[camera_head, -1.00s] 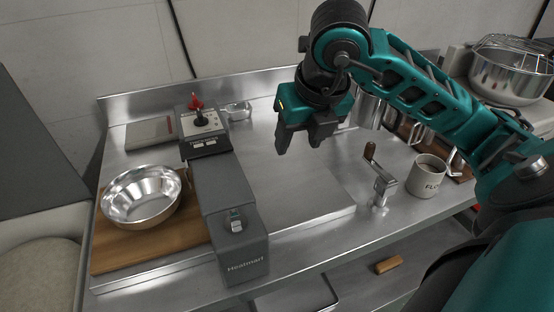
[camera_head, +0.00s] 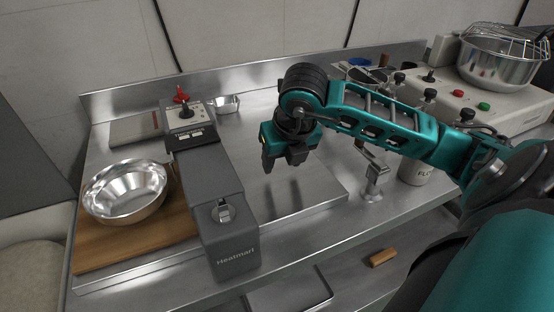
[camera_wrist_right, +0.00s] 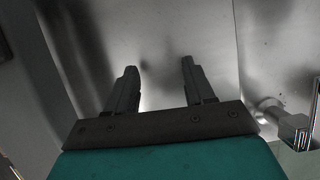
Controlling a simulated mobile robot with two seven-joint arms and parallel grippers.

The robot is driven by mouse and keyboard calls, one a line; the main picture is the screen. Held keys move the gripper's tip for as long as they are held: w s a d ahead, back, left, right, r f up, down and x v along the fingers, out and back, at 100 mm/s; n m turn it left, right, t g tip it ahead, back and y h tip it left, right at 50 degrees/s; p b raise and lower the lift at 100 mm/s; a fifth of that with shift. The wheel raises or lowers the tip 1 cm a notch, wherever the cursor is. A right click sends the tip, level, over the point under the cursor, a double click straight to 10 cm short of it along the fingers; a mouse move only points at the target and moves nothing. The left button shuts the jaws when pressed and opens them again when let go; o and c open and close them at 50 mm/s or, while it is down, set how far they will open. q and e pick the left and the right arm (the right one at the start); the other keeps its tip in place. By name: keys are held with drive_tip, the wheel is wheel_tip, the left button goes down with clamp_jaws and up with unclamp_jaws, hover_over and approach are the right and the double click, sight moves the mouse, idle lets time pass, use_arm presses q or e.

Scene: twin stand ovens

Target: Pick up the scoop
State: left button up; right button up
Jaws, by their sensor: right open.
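I cannot make out a scoop for certain in either view. A small shiny metal vessel (camera_head: 225,104) stands at the back of the steel counter, beside the grey Heatmart device; it is too small to tell what it is. My right gripper (camera_head: 282,163) is open and empty, low over the bare steel worktop, right of the grey device. In the right wrist view the two fingers (camera_wrist_right: 159,72) are apart with only blurred steel beyond them. My right arm hides part of the counter behind it. My left gripper is not in view.
A steel bowl (camera_head: 126,190) sits on a wooden board (camera_head: 135,243) at left. The grey device (camera_head: 215,195) stands beside it. At right are a metal crank fitting (camera_head: 373,178), a partly hidden mug (camera_head: 414,172) and a control box (camera_head: 505,105) bearing a pot (camera_head: 495,65).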

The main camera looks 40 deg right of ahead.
drive_tip(key=shift+w+f, duration=0.1)
drive_tip(key=shift+f, duration=0.15)
clamp_jaws()
drive_tip(key=shift+r, duration=0.1)
drive_tip(key=shift+r, duration=0.1)
idle(0.3)
